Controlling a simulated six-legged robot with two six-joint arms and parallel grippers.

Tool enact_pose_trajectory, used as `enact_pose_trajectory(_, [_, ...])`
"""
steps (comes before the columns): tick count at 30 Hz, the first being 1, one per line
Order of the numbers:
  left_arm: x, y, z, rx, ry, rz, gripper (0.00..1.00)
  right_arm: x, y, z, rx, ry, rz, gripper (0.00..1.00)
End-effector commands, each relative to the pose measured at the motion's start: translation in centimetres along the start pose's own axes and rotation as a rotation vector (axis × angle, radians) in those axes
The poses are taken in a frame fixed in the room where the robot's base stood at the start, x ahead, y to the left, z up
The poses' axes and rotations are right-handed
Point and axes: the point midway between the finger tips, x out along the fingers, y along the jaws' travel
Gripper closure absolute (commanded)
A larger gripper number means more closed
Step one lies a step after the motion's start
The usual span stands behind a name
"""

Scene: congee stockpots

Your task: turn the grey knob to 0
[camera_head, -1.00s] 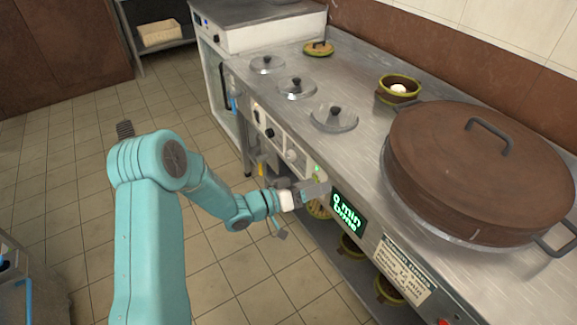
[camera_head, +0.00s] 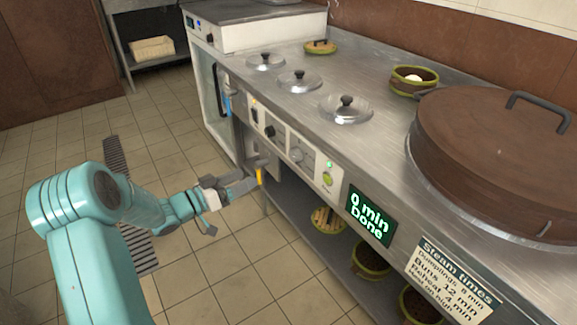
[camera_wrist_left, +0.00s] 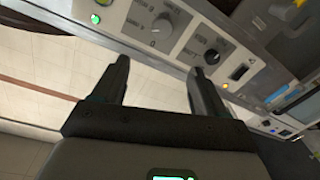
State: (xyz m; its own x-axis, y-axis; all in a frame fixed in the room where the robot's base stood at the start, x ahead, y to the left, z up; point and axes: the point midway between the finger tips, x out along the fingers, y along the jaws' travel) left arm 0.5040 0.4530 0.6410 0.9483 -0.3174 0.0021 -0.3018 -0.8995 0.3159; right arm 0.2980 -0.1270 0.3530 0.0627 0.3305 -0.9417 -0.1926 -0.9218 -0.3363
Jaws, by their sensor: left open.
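The grey knob (camera_head: 297,155) is on the stove's front control panel, right of a black knob (camera_head: 269,131). In the left wrist view the grey knob (camera_wrist_left: 161,25) sits on a pale square dial plate, with the black knob (camera_wrist_left: 211,57) to its right. My left gripper (camera_head: 246,182) is open and empty, in front of and below the panel, apart from the knob. In the left wrist view its two fingers (camera_wrist_left: 160,66) stand apart, below the grey knob. My right gripper is not in view.
A display (camera_head: 370,216) reads "0 min Done". A green button (camera_head: 327,179) lies left of it. Pots stand on the lower shelf; lids (camera_head: 345,108) are on top. The floor at left is clear.

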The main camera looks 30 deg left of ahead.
Motion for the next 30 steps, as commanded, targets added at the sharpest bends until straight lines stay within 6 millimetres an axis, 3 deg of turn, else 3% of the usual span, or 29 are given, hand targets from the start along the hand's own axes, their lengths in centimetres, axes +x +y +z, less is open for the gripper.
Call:
enact_pose_trajectory(5, [1.3, -0.3, 0.5, 0.0, 0.0, -0.003, 0.28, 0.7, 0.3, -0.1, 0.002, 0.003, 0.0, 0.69])
enact_pose_trajectory(21, [13.5, -0.5, 0.5, 0.0, 0.0, 0.0, 0.28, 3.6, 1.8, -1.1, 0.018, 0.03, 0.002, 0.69])
enact_pose_trajectory(30, [16.2, -0.6, 0.3, -0.002, -0.001, -0.003, 0.28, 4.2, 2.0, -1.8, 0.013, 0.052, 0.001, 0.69])
